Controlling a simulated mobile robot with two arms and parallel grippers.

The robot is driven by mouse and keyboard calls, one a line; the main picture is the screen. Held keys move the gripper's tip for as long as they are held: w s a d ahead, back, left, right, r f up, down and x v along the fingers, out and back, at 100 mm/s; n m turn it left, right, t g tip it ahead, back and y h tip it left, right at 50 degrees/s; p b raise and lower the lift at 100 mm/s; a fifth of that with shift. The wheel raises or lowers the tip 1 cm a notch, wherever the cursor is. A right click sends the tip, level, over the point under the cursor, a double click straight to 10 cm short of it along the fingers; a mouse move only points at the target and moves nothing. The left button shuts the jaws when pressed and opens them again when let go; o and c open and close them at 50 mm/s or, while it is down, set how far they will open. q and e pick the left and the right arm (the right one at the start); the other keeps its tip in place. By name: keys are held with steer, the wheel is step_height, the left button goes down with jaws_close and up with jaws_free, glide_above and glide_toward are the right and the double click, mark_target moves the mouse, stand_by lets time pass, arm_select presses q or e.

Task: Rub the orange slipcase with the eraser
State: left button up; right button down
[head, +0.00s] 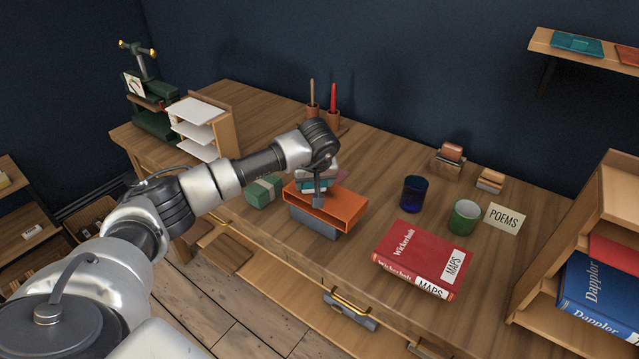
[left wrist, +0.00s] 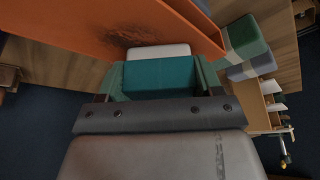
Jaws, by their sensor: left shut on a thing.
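The orange slipcase (head: 345,207) lies on a grey block (head: 314,222) near the table's front edge, its open side facing the front. In the left wrist view its orange face (left wrist: 75,22) carries a dark smudge. My left gripper (head: 318,190) is over the slipcase's left part, pointing down. In the left wrist view the gripper (left wrist: 155,85) is shut on the eraser (left wrist: 160,76), which has a teal sleeve and a white end. The white end is at the slipcase face beside the smudge; I cannot tell whether it touches. My right gripper is out of view.
A green bundle with a pale band (head: 263,191) lies left of the slipcase. A blue cup (head: 413,194), a green cup (head: 463,217), a POEMS card (head: 503,218) and a red Maps book (head: 422,258) stand to the right. Pencil holders (head: 313,112) are behind.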

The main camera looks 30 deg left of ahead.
mark_target(328, 193)
arm_select(q)
steer(key=shift+a, duration=0.9)
steer(key=shift+w+a+b, duration=0.15)
steer(key=shift+b, duration=0.15)
steer(key=shift+d+r+p, duration=0.1)
steer(key=shift+d+p, duration=0.25)
steer(key=shift+d, duration=1.35)
steer(key=shift+s+d+f, duration=0.1)
steer(key=shift+s+d, duration=0.1)
steer(key=shift+d, duration=1.1)
steer(key=shift+s+d+f, duration=0.1)
steer(key=shift+s+d, duration=0.1)
steer(key=shift+d, duration=1.9)
steer(key=shift+w+a+r+b, duration=0.15)
steer(key=shift+a+b, duration=0.45)
steer(key=shift+a, duration=1.2)
steer(key=shift+w+a+b, duration=0.1)
steer(key=shift+a+b, duration=0.25)
steer(key=shift+a, duration=0.75)
steer(key=shift+w+a+b, duration=0.15)
steer(key=shift+a+b, duration=0.15)
steer(key=shift+a, duration=1.9)
